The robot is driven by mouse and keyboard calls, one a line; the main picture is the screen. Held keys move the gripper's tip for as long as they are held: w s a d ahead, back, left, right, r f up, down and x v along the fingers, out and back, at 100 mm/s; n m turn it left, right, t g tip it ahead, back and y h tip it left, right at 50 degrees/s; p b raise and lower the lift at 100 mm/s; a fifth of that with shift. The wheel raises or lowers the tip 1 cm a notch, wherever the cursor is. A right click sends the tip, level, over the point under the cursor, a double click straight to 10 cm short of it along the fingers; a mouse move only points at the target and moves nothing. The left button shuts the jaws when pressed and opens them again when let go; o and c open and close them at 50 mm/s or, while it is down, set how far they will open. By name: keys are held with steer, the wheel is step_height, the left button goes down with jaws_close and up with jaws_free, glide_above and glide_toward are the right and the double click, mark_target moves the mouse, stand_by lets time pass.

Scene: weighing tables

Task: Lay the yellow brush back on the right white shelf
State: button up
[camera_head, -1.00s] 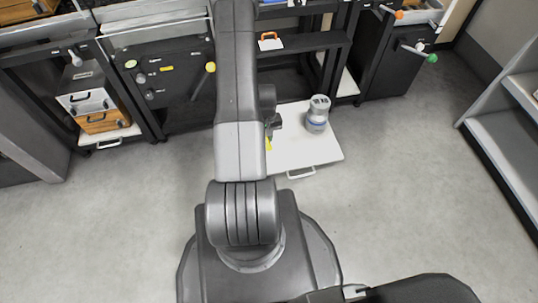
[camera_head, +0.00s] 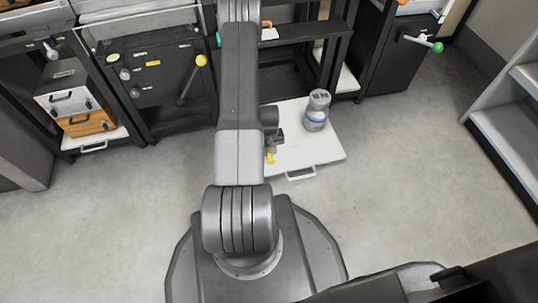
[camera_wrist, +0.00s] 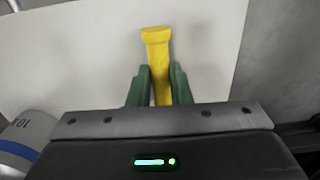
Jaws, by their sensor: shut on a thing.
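The yellow brush (camera_wrist: 157,55) is held between the green fingers of my gripper (camera_wrist: 161,88) in the wrist view, with its blunt yellow end sticking out past the fingertips. In the head view a bit of the brush (camera_head: 270,157) shows beside my arm, over the left part of the right white shelf (camera_head: 315,155). The shelf also fills much of the wrist view (camera_wrist: 70,65) behind the brush. I cannot tell whether the brush touches the shelf. The rest of the brush is hidden by my gripper.
A grey canister with a blue band (camera_head: 317,112) stands on the same shelf, right of my gripper; it also shows in the wrist view (camera_wrist: 22,140). The front of the shelf is bare. At left, white and orange drawer boxes (camera_head: 88,125) stand on another white shelf (camera_head: 70,143).

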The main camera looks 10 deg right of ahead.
steer(key=shift+f, duration=1.25)
steer(key=shift+b, duration=0.3)
steer(key=shift+f, duration=0.2)
steer(key=o, duration=0.8)
steer(key=shift+c, duration=0.2)
steer(key=shift+r, duration=0.1)
step_height(320, 180, up, 12)
steer(key=p, duration=0.4)
steer(key=shift+r, duration=0.15)
